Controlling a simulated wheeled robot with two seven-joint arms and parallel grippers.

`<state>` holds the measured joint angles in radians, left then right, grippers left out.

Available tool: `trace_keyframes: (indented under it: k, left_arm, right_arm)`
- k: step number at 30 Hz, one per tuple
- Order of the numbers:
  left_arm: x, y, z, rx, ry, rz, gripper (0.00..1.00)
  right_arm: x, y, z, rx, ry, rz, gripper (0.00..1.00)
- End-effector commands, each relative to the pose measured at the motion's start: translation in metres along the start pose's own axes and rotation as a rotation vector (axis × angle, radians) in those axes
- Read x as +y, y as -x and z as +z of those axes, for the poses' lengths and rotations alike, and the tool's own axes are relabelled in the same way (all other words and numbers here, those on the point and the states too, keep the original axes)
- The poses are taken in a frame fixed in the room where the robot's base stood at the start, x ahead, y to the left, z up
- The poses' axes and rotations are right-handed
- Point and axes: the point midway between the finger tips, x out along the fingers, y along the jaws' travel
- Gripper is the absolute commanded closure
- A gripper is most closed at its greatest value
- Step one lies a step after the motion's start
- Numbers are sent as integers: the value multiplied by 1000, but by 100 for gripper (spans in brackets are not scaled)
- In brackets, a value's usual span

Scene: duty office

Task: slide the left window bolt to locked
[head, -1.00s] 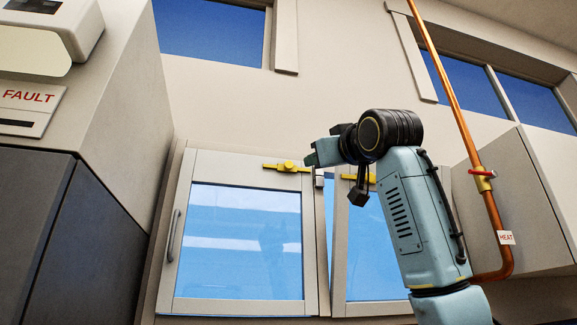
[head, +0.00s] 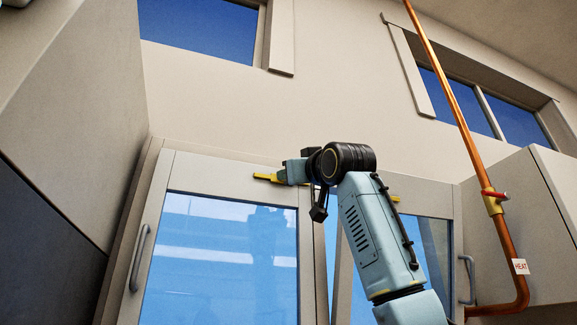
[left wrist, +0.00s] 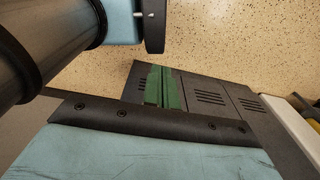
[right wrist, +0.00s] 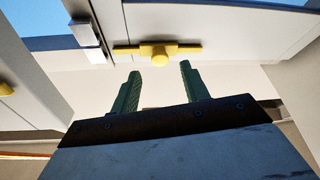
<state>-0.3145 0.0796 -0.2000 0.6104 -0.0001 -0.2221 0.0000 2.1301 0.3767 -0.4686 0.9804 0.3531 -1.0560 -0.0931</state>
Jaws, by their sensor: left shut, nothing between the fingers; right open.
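The left window bolt (head: 266,178) is a yellow bar on the top rail of the left window (head: 225,178). Its knob is hidden behind my right gripper in the head view. In the right wrist view the bolt's knob (right wrist: 160,54) shows just beyond and between the open green fingers of my right gripper (right wrist: 160,72); no contact is visible. The bolt's end lies close beside a pale metal keeper (right wrist: 85,33), with a small gap. My right gripper (head: 283,173) is raised in front of the bolt. My left gripper (left wrist: 163,90) is shut and empty, away from the windows.
A second yellow bolt (head: 394,198) on the right window is mostly hidden behind my right arm. Cabinets flank both sides. Speckled floor (left wrist: 240,50) shows in the left wrist view.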

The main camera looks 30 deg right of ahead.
Motion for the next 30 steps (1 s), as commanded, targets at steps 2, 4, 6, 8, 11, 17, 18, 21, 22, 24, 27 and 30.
trace_keyframes:
  k: [2,4,6,8,11,17,18,21,22,24,27,30]
  left_arm:
    - [-2,13,-16,23,0,-3,100]
    - [-4,18,-26,39,0,-4,100]
    - [-4,23,-31,47,0,-5,100]
    - [-4,25,-31,46,0,-5,100]
    - [-4,28,-28,42,0,-5,100]
    - [-3,28,-19,28,0,-3,100]
    - [-3,28,-18,25,0,-3,100]
    - [-2,27,-16,22,0,-3,100]
    - [-3,27,-16,22,0,-3,100]
    - [-3,27,-16,22,0,-3,100]
    - [-3,28,-16,22,0,-3,100]
    - [-3,28,-16,22,0,-3,100]
  right_arm:
    - [1,-15,-3,-2,0,-1,55]
    - [0,-23,-3,-1,0,-1,55]
    - [0,-30,-2,-2,0,-1,55]
    - [0,-35,-2,0,0,-1,55]
    - [0,-39,-1,0,0,-1,55]
    - [0,-41,0,2,0,0,55]
    - [-1,-41,0,2,0,0,55]
    - [0,-41,0,1,0,0,56]
    - [0,-41,0,1,0,0,60]
    - [0,-41,0,1,0,0,69]
    - [0,-41,0,1,0,0,82]
    - [0,-41,0,1,0,0,95]
